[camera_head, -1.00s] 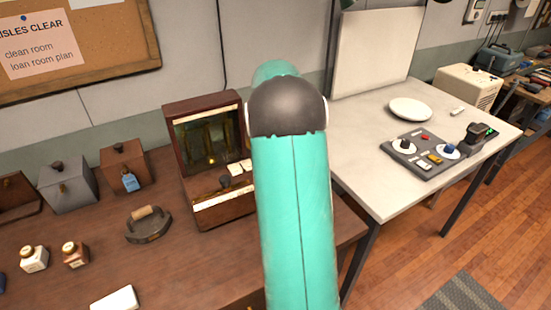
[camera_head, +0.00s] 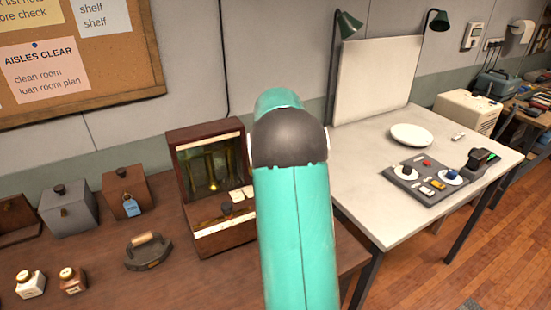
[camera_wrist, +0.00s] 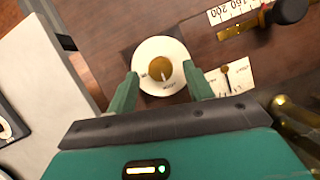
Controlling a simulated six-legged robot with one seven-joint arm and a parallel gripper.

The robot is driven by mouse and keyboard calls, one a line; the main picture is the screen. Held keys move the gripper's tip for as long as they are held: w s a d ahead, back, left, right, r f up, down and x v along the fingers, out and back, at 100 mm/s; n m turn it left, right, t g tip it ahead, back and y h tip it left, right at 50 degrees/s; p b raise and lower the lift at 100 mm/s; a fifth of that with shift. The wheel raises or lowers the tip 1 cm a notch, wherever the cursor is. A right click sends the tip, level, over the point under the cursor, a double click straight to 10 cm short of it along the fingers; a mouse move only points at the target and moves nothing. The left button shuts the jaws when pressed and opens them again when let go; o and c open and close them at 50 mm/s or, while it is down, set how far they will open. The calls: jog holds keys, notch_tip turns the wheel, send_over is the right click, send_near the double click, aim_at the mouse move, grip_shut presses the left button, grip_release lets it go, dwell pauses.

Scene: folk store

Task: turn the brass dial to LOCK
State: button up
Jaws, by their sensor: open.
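In the wrist view the brass dial (camera_wrist: 159,71) sits in the middle of a round white plate (camera_wrist: 160,48) on dark brown wood. Small lettering runs along the plate's near side; it is too small to read surely, and I cannot tell which mark the dial points to. My gripper (camera_wrist: 162,86) is open, with its green fingers on the left and right of the plate. The brass dial lies between them, with clear space on both sides. In the head view my own arm covers the gripper and the dial.
A wooden case (camera_head: 240,240) with a raised lid stands left of my arm. A pointer gauge (camera_wrist: 228,78) and a black knob (camera_wrist: 288,10) lie right of the dial. A white table (camera_head: 365,205) with a control panel (camera_head: 425,190) stands at the right.

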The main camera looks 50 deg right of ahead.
jog(key=v, duration=1.2)
jog(key=shift+r, duration=0.25)
